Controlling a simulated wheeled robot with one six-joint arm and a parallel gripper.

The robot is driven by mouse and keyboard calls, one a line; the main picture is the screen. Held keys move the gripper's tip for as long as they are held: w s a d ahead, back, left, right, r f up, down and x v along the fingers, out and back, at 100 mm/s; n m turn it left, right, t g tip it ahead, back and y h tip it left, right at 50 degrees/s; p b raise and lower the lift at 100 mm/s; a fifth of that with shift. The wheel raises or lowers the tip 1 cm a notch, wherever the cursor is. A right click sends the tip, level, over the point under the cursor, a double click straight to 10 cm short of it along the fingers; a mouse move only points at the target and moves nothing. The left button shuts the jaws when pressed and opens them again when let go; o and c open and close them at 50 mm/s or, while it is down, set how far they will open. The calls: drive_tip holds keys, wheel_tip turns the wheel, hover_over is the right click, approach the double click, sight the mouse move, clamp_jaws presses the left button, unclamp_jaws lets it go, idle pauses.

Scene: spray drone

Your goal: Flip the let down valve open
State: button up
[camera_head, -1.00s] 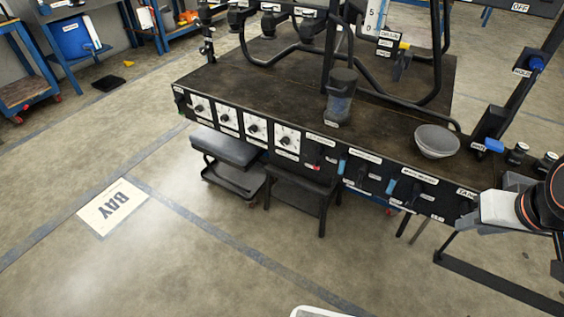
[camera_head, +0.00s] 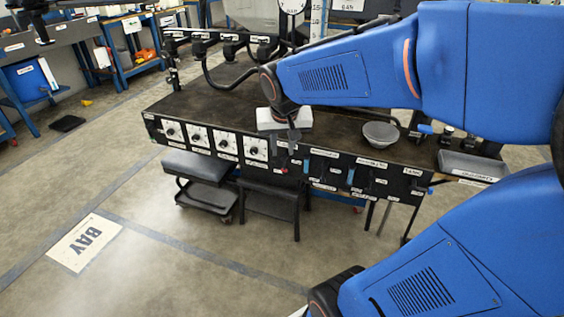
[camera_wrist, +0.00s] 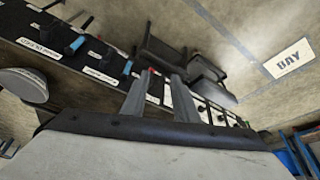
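A row of small lever valves runs along the bench's dark front panel (camera_head: 325,172). One has a red tip (camera_head: 284,169), and a blue handle (camera_head: 350,177) stands to its right. The labels are too small to read, so I cannot tell which is the let down valve. My gripper (camera_head: 292,136) hangs over the front edge of the bench, close to the red-tipped valve. In the wrist view my gripper (camera_wrist: 158,92) has its two fingers apart, with nothing visibly held. The red tip (camera_wrist: 151,71) shows beyond the gap between them. Blue handles (camera_wrist: 75,46) are to the left.
A grey bowl (camera_head: 380,134) sits on the bench top to the right of my gripper. White dial plates (camera_head: 198,137) line the panel's left part. A black stool (camera_head: 198,168) stands below the panel.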

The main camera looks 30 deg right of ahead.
sight(284, 158)
drive_tip(key=w+d+f+m+h, duration=0.1)
drive_tip(key=w+d+f+m, duration=0.15)
drive_tip(key=w, duration=0.25)
drive_tip(key=w+d+f+m, duration=0.1)
drive_tip(key=w+d, duration=0.2)
drive_tip(key=w, duration=0.2)
drive_tip(key=shift+n+g, duration=0.25)
drive_tip(key=shift+g, duration=0.05)
drive_tip(key=x, duration=1.7)
drive_tip(key=shift+w+d, duration=0.1)
drive_tip(key=shift+w, duration=0.05)
clamp_jaws()
